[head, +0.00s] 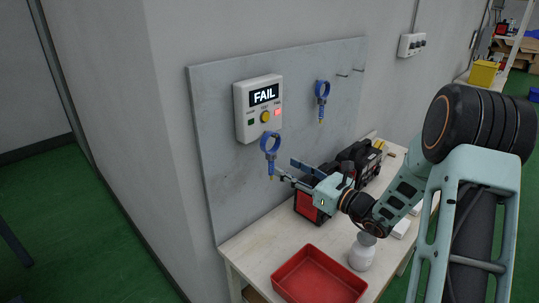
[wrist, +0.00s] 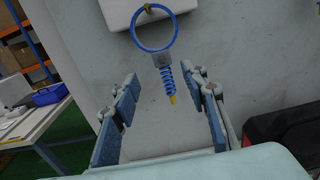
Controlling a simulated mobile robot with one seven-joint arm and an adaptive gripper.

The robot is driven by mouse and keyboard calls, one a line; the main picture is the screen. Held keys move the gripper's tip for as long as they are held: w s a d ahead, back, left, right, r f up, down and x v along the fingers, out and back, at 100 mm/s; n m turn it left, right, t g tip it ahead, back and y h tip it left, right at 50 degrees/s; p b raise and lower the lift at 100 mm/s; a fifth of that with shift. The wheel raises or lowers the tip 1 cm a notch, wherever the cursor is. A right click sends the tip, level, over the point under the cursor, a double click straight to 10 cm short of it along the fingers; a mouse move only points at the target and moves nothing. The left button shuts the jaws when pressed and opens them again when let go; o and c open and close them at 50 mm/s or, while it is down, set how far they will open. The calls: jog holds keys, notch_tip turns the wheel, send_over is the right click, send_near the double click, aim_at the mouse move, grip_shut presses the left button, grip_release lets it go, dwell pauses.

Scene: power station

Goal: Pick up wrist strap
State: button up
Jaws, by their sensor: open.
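A blue wrist strap (head: 270,143), a ring with a short coil and yellow tip, hangs in front of the grey board, just below the tester box. It also shows in the wrist view (wrist: 166,75), its ring on a small brass-coloured peg and its coil hanging down between the fingers. My gripper (head: 284,169) is open, with its fingers near the coil's lower end. In the wrist view my gripper (wrist: 169,93) has one finger on each side of the coil, with a gap on both sides. A second blue strap (head: 322,100) hangs further right on the board.
The tester box (head: 258,107) on the grey board (head: 222,180) reads FAIL with a red light. Below, the wooden table (head: 250,250) holds a red tray (head: 318,277), a white bottle (head: 362,252) and red-and-black equipment (head: 309,207) near my arm.

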aim_at(274, 158)
jog(key=x, duration=0.3)
jog(key=shift+w+a, duration=0.15)
jog(key=shift+p+x, duration=0.8)
jog(key=shift+x, duration=1.85)
jog(key=shift+w+r, duration=0.15)
grip_shut()
